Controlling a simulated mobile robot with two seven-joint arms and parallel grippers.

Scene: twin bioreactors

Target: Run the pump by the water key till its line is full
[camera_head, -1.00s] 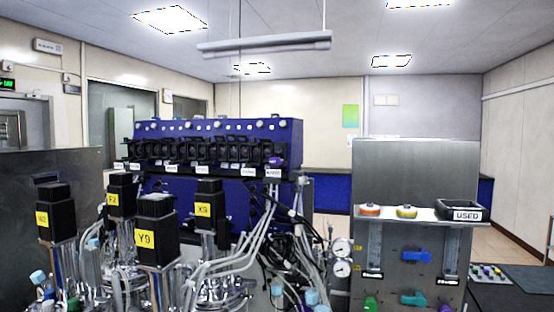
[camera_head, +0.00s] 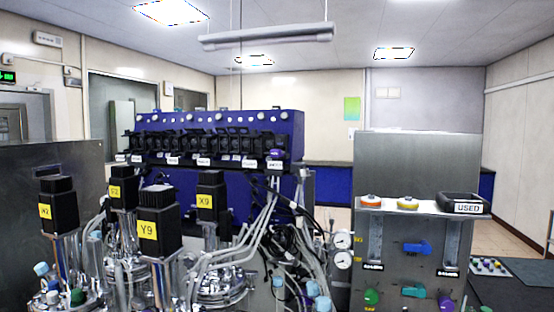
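A blue pump cabinet (camera_head: 230,122) stands at the middle back, with a row of black pump heads (camera_head: 215,146) across its front. Small white labels (camera_head: 203,162) sit under the heads; their text is too small to read. One head at the right end has a purple part (camera_head: 277,153). Small round pale knobs (camera_head: 220,117) line the cabinet's upper face. Pale tubes (camera_head: 265,222) run down from the heads to the vessels. I cannot tell which key is the water key or whether its line is full. Neither of my grippers is in view.
Steel vessels with black motors, one marked Y9 (camera_head: 158,218), another X9 (camera_head: 211,195), crowd the front left. At right a grey panel (camera_head: 415,165) holds blue, green and purple valves, gauges (camera_head: 343,260), and a black tray labelled USED (camera_head: 463,203).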

